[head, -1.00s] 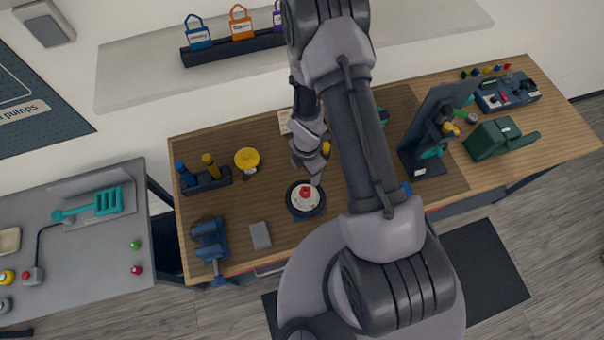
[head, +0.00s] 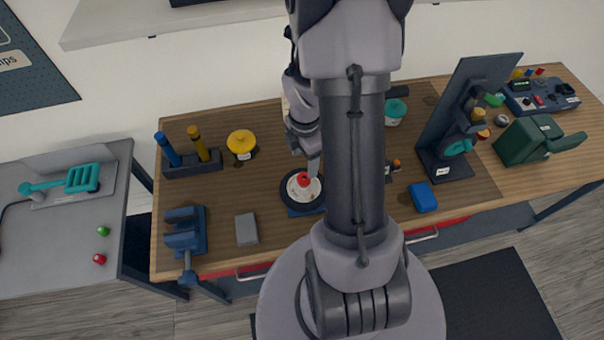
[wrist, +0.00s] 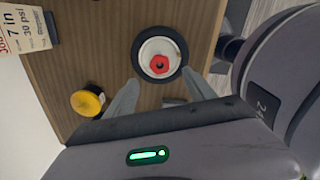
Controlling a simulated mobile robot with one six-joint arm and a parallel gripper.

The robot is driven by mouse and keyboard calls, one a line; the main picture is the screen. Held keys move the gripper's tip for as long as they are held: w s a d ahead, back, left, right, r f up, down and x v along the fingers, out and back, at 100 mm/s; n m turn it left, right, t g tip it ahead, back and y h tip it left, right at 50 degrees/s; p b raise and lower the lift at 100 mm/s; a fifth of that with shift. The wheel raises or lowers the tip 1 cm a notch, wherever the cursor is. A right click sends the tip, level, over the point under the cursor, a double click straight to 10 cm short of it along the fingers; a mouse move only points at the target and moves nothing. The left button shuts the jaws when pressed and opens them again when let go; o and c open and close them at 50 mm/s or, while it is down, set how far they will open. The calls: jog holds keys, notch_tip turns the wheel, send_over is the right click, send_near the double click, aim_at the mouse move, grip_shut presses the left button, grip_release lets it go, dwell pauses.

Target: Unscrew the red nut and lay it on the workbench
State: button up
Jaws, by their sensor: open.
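The red nut (head: 303,180) sits at the centre of a white disc with a black rim (head: 288,192), on a blue base on the wooden workbench (head: 259,211). In the wrist view the red nut (wrist: 159,64) shows a dark hole in its middle and lies beyond my fingertips, roughly between their lines. My gripper (wrist: 160,88) is open and empty, its two grey fingers apart. In the head view my gripper (head: 312,168) is close to the nut, partly hidden by my arm. I cannot tell whether a finger touches the nut.
A yellow-topped container (head: 241,142), a grey block (head: 246,229) and a blue vise (head: 186,232) stand left of the disc. A blue box (head: 423,197) and a dark upright stand (head: 447,165) are to the right. Bare bench lies between the yellow-topped container and the grey block.

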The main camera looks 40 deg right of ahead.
aim_at(304, 179)
notch_tip(304, 179, down, 8)
jog(key=shift+b, duration=0.55)
grip_shut()
jog(key=shift+r+n, duration=0.1)
jog(key=shift+n, duration=0.7)
grip_release()
